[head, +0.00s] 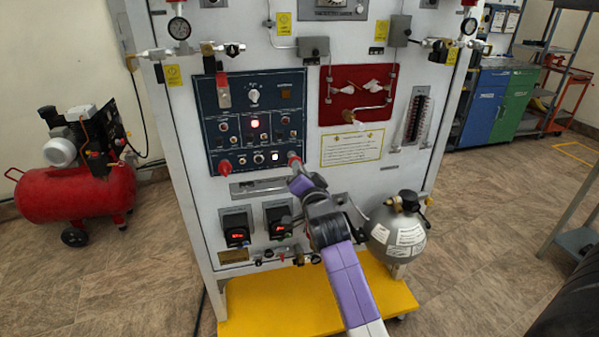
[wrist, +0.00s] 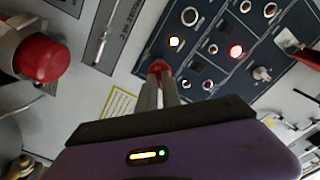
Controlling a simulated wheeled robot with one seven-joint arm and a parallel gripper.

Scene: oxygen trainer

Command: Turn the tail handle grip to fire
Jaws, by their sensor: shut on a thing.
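My gripper (head: 295,165) is at the lower right corner of the dark blue control panel (head: 207,108), shut on a small red handle grip (head: 292,155). In the wrist view the fingers (wrist: 160,82) are close together, with the red grip (wrist: 159,67) at their tips. The fingers hide part of it, and its turn angle cannot be told. No label naming it can be read. A similar red grip (head: 224,166) stands at the panel's lower left corner, apart from my gripper.
A lit white button (head: 274,156) and a lit red lamp (head: 254,124) are near the held grip. A large red knob (wrist: 40,55) stands close at the wrist view's left. A grey cylinder (head: 398,235) is right of my arm. The yellow base (head: 265,305) sticks out at floor level.

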